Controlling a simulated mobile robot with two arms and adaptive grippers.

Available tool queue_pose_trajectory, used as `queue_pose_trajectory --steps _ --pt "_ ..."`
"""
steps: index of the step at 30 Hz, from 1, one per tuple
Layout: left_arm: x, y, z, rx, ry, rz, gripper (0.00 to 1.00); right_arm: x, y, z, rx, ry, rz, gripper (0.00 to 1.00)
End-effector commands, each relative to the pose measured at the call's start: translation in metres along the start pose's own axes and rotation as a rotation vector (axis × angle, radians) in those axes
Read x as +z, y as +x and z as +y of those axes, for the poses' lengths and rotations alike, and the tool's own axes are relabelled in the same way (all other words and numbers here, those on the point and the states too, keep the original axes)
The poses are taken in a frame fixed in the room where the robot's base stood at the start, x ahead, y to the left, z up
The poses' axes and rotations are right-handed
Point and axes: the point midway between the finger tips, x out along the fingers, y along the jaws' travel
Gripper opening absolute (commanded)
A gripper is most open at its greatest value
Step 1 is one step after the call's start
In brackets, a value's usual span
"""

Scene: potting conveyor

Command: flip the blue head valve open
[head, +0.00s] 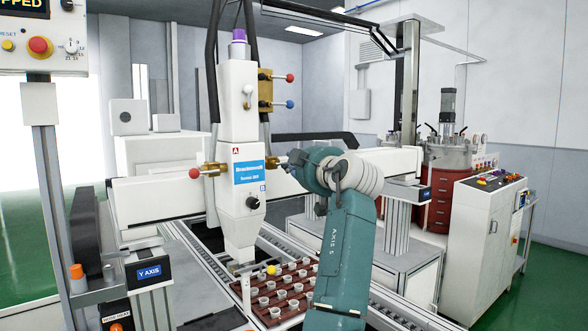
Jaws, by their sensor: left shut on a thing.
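The white dispensing head (240,130) stands upright in the middle, with a red and white badge and a blue label. A brass valve (268,162) sticks out of its right side; its handle is hidden behind my gripper, so its colour and angle do not show. My left gripper (291,160), at the end of the teal arm, is at this valve and shut on its handle end. The matching brass valve (214,170) on the left side has a red ball knob. My right gripper is not in view.
Above, a brass block (265,90) carries a red knob (290,78) and a blue knob (290,104). Below the nozzle, a brown tray (250,308) holds several small white cups on the conveyor. Black hoses hang around the head. A white control cabinet (480,235) stands at right.

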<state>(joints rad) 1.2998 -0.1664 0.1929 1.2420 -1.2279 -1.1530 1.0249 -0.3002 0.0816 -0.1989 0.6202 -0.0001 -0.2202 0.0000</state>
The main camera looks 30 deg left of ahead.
Motion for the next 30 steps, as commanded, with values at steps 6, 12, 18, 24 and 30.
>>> queue_pose_trajectory --steps 6,12,18,24,30 --pt "-0.0043 0.0005 0.0007 0.005 -0.031 0.011 0.00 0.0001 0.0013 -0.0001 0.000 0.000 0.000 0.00" --pt "-0.0050 0.0004 0.0010 0.006 -0.034 0.012 0.00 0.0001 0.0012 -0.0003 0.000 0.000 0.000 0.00" --pt "-0.0054 0.0003 0.0011 0.006 -0.034 0.012 0.21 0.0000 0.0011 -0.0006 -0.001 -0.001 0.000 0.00" --pt "-0.0042 0.0003 0.0008 0.005 -0.033 0.010 0.28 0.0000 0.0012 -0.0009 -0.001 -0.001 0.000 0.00" --pt "-0.0024 -0.0037 0.0012 0.006 -0.033 0.007 0.28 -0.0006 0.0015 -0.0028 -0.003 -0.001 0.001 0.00"
